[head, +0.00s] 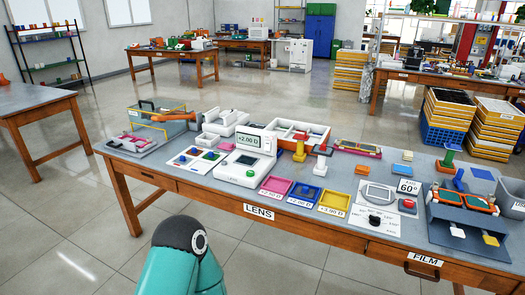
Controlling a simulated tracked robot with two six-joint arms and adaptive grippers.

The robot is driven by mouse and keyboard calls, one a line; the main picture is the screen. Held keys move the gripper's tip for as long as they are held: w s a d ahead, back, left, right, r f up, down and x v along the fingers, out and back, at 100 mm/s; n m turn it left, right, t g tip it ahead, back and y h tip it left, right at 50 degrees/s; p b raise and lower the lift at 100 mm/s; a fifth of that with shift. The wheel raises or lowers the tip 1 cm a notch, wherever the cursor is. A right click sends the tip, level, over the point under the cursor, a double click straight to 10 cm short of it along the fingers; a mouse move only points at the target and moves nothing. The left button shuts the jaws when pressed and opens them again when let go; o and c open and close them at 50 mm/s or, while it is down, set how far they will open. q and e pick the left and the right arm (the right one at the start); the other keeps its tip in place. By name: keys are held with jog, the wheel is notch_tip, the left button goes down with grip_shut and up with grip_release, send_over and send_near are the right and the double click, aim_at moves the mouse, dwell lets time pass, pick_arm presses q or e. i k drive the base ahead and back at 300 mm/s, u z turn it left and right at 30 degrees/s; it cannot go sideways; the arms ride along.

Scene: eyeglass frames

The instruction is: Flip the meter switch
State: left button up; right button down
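A white meter (245,165) stands on the near workbench, left of its middle. Its upright display (249,141) reads about +2.00 D. A small dark panel (245,160) and a green round part (250,173) are on its front. I cannot tell which part is the switch or how it is set. A teal and black arm link of mine rises at the bottom, in front of the bench. No gripper shows on it, and neither gripper is in view.
The workbench (240,199) carries pink, blue and yellow trays (333,202) right of the meter, and a card with coloured buttons (197,157) to its left. The floor before the bench is clear.

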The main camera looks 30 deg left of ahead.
aim_at(267, 143)
jog(key=u, duration=3.3)
jog(key=k, duration=0.1)
jog(key=z, duration=2)
jog(key=i, duration=0.8)
jog(key=z, duration=0.05)
